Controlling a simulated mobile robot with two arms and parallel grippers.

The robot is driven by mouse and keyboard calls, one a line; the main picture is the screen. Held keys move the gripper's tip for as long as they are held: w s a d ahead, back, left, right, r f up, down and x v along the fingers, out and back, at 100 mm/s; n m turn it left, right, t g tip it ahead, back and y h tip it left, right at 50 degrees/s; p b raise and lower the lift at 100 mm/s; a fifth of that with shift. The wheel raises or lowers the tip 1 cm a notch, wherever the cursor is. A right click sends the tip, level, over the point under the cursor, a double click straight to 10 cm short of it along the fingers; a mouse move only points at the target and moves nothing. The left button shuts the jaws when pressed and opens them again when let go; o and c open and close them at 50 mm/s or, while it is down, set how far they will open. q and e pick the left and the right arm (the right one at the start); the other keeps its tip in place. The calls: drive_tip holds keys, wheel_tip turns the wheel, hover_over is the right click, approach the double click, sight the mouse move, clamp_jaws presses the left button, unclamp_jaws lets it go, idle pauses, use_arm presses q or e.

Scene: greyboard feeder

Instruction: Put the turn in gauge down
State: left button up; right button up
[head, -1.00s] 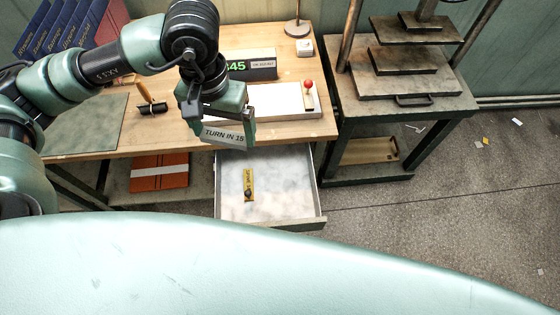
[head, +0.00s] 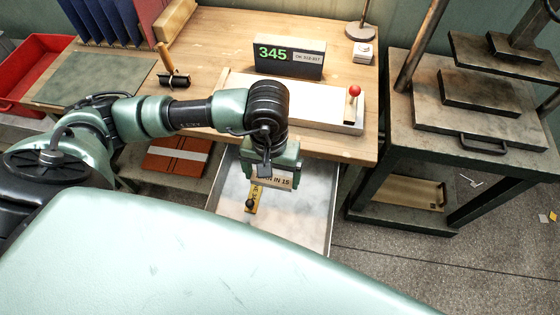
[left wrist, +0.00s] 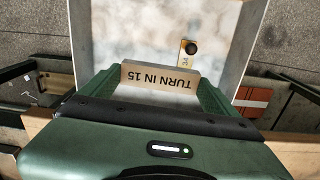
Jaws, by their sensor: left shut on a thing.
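The turn in gauge (head: 275,182) is a small pale block lettered "TURN IN 15". My left gripper (head: 271,178) is shut on it and holds it over the open, pale-lined drawer (head: 302,217) below the bench top. In the left wrist view the gauge (left wrist: 160,79) sits between both fingers, lettering upside down, with the drawer floor (left wrist: 140,35) behind it. I cannot tell how high above the drawer floor it is. A yellow gauge with a black knob (head: 252,203) lies in the drawer; it also shows in the left wrist view (left wrist: 187,52). My right gripper is not in view.
The wooden bench (head: 215,50) holds a display reading 345 (head: 290,58), a white board with a red-knobbed lever (head: 354,91) and a wooden-handled tool (head: 172,70). An orange book (head: 180,157) lies below. A press stand (head: 450,120) stands right of the drawer.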

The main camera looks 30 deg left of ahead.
sight(282, 179)
use_arm(q)
drive_tip(key=f+n, duration=0.1)
drive_tip(key=n, duration=0.1)
drive_tip(key=d+f+n+b, duration=0.1)
drive_tip(key=n, duration=0.2)
drive_tip(key=w+d+f+n+b, duration=0.1)
drive_tip(key=n, duration=0.1)
drive_tip(key=shift+d+n, duration=0.1)
drive_tip(key=shift+n, duration=0.2)
drive_tip(key=w+d+r+n, duration=0.2)
drive_tip(key=r+n, duration=0.2)
drive_tip(key=n, duration=0.6)
drive_tip(key=w+d+r+n, duration=0.1)
drive_tip(key=d+r+n, duration=0.2)
drive_tip(key=n, duration=0.7)
wheel_tip(282, 179, down, 13)
drive_tip(key=shift+f, duration=2.9)
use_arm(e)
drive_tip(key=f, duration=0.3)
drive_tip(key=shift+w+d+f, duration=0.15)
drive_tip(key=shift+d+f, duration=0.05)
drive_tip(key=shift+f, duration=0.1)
